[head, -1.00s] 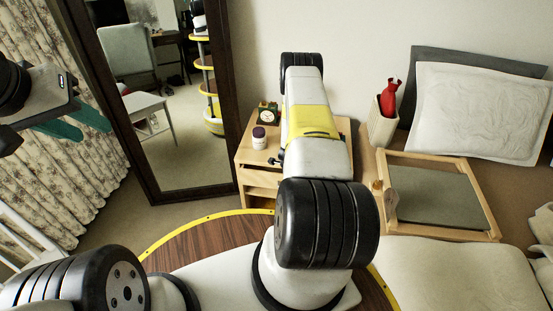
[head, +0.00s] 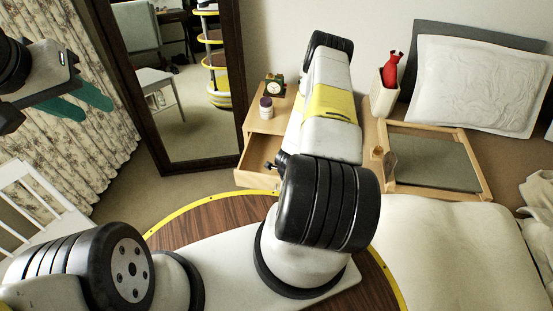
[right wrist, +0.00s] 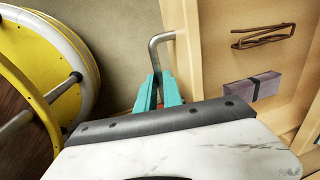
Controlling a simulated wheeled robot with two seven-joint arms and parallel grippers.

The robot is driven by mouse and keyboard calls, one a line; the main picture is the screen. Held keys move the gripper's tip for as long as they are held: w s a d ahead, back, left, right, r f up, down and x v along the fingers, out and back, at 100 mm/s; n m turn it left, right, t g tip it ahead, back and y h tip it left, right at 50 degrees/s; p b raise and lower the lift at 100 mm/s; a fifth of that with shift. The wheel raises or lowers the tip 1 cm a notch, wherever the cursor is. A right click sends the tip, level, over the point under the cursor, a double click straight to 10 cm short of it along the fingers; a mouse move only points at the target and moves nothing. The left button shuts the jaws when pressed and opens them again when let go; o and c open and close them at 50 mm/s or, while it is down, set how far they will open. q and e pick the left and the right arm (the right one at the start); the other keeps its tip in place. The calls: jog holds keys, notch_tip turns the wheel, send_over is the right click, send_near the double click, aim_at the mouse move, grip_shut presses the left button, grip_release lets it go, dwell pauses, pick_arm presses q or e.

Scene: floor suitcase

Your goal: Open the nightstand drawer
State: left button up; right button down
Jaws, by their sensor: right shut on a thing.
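The light wood nightstand (head: 261,118) stands against the wall, partly hidden behind my right arm. Its drawer (head: 260,153) sticks out toward me, and its inside shows. In the right wrist view the drawer (right wrist: 211,60) holds a brown wire-like thing (right wrist: 262,36) and a grey-purple box (right wrist: 253,88). My right gripper (right wrist: 160,82) is shut on the bent metal drawer handle (right wrist: 157,50), at the drawer's front panel. In the head view my right arm hides this gripper. My left gripper (head: 84,103) is open and empty at the upper left, far from the nightstand.
A small clock (head: 275,86) and a jar (head: 266,107) stand on the nightstand. A tall mirror (head: 185,120) leans to its left. A bed with a wooden tray (head: 435,160) and a white bin (head: 384,97) are on the right. A white chair (head: 35,210) stands at left.

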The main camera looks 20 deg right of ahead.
jog(key=shift+s+a, duration=0.25)
jog(key=c, duration=1.5)
grip_release()
notch_tip(320, 180, up, 8)
jog(key=s, duration=0.1)
jog(key=shift+s+a+f, duration=0.15)
jog(key=shift+a, duration=0.2)
